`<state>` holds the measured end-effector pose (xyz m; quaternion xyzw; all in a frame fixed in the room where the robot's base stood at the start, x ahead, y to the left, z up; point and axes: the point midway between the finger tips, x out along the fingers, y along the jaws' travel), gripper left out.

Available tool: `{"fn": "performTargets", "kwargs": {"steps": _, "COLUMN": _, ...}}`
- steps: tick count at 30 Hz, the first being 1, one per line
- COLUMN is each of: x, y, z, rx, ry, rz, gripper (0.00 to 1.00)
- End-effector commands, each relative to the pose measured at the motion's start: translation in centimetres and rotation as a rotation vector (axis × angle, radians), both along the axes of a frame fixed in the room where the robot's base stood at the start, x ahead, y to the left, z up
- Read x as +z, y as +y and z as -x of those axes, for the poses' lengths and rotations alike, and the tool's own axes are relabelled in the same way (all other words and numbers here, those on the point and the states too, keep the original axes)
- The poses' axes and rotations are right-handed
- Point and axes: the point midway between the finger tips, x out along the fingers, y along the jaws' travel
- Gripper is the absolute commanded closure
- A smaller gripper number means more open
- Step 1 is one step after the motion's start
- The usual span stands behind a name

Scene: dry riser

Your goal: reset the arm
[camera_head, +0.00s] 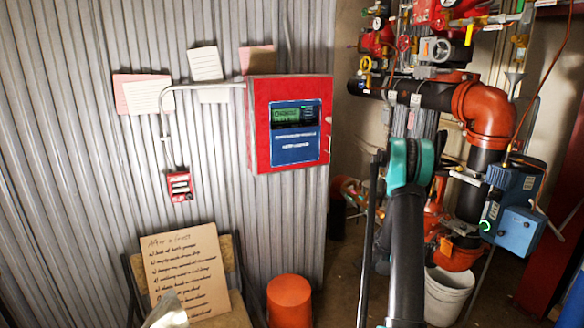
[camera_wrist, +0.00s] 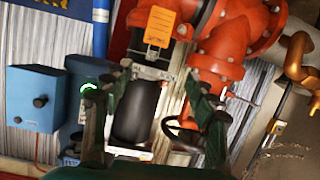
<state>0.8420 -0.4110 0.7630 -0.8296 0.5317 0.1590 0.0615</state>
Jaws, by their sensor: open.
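My arm rises from the bottom right in the head view, with a teal and black joint in front of the riser. My gripper is hidden behind the arm there. In the wrist view my gripper (camera_wrist: 156,82) is open, with its two dark green fingers apart and nothing held between them. The riser pipework (camera_head: 488,112) has an orange elbow and black pipe. In the wrist view an orange valve body (camera_wrist: 222,62) is beyond the right finger, and a black cylinder (camera_wrist: 136,108) shows between the fingers.
Blue boxes (camera_head: 521,230) with a green light ring are right of my arm. A white bucket (camera_head: 447,293) stands below the pipework. A red panel (camera_head: 290,122) hangs on the corrugated wall. An orange bin (camera_head: 289,302) and a chair bearing a handwritten board (camera_head: 188,270) stand below it.

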Motion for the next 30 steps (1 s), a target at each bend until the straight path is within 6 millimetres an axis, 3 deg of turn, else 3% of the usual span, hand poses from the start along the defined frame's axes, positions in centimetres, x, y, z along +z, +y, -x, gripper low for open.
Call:
{"fn": "performTargets", "kwargs": {"steps": 6, "x": 4.1, "y": 5.1, "z": 2.8, "rx": 0.080, "ry": 0.129, "rz": -0.101, "gripper": 0.42}}
{"fn": "performTargets", "kwargs": {"steps": 15, "x": 7.6, "y": 12.8, "z": 8.4, "rx": 0.234, "ry": 0.306, "rz": -0.235, "gripper": 0.42}}
{"fn": "performTargets", "kwargs": {"steps": 23, "x": 9.1, "y": 19.8, "z": 15.0, "rx": 0.411, "ry": 0.450, "rz": -0.340, "gripper": 0.42}}
{"fn": "performTargets", "kwargs": {"steps": 30, "x": 9.1, "y": 26.3, "z": 22.0, "rx": 0.607, "ry": 0.569, "rz": -0.427, "gripper": 0.42}}
